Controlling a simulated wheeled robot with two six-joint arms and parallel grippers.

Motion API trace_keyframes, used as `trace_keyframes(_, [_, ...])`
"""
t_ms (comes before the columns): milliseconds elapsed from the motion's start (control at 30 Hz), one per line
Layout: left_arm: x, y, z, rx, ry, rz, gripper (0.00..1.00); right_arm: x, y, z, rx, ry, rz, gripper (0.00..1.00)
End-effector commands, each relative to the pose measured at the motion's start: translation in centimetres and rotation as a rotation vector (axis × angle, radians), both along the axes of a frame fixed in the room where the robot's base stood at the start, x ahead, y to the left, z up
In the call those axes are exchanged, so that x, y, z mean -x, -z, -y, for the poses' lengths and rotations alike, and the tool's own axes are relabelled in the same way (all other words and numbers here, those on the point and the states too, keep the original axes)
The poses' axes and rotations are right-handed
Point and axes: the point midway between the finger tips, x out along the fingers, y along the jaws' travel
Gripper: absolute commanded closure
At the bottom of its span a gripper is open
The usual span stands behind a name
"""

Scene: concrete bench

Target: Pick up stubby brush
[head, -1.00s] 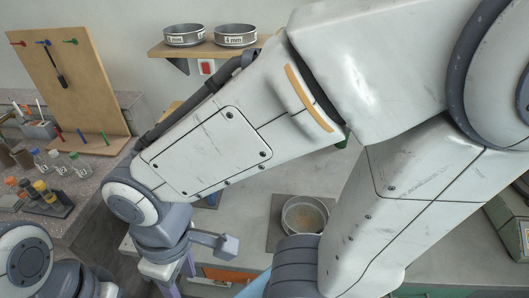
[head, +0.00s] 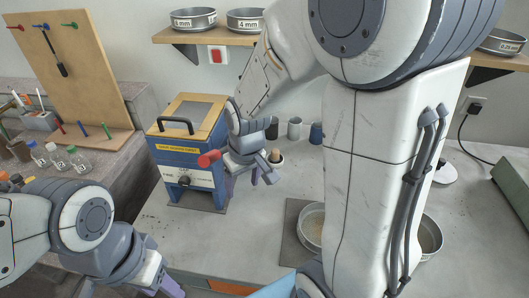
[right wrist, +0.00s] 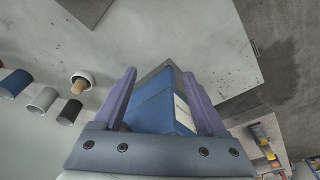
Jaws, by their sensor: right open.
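My right gripper (head: 253,181) is open and empty, just left of the cup and beside the blue machine (head: 188,150). In the right wrist view its purple fingers (right wrist: 159,75) are spread, with the blue machine behind them. My left gripper (head: 168,285) is only partly in view at the bottom edge.
A dark cup (head: 271,131), a grey cup (head: 294,129) and a blue cup (head: 316,133) stand behind the handle. A sieve pan (head: 311,226) lies nearer the front. A shelf (head: 220,36) with sieves hangs above. My right arm hides part of the bench.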

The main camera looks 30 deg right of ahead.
Motion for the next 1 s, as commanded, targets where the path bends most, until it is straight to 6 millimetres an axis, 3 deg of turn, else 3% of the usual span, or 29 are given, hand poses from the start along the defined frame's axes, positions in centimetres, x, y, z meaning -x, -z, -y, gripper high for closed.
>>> trace_keyframes(100, [0.0,0.3,0.0,0.0,0.0,0.0,0.5,-4.6,0.4,3.2,0.007,0.019,-0.006,0.26])
trace_keyframes(300, [0.0,0.6,0.0,0.0,0.0,0.0,0.5,-11.6,1.5,10.0,0.011,0.007,-0.028,0.26])
trace_keyframes(500, [0.0,0.8,0.0,0.0,0.0,0.0,0.5,-16.0,3.3,17.5,0.007,-0.013,-0.039,0.26])
trace_keyframes(600, [0.0,0.8,0.0,0.0,0.0,0.0,0.5,-16.8,3.9,19.7,0.006,-0.021,-0.041,0.26])
trace_keyframes(733, [0.0,0.7,0.0,0.0,0.0,0.0,0.5,-17.3,4.9,20.8,0.003,-0.028,-0.042,0.26])
trace_keyframes(1000, [0.0,0.2,0.0,0.0,0.0,0.0,0.5,-18.0,8.7,20.7,0.003,-0.03,-0.043,0.26])
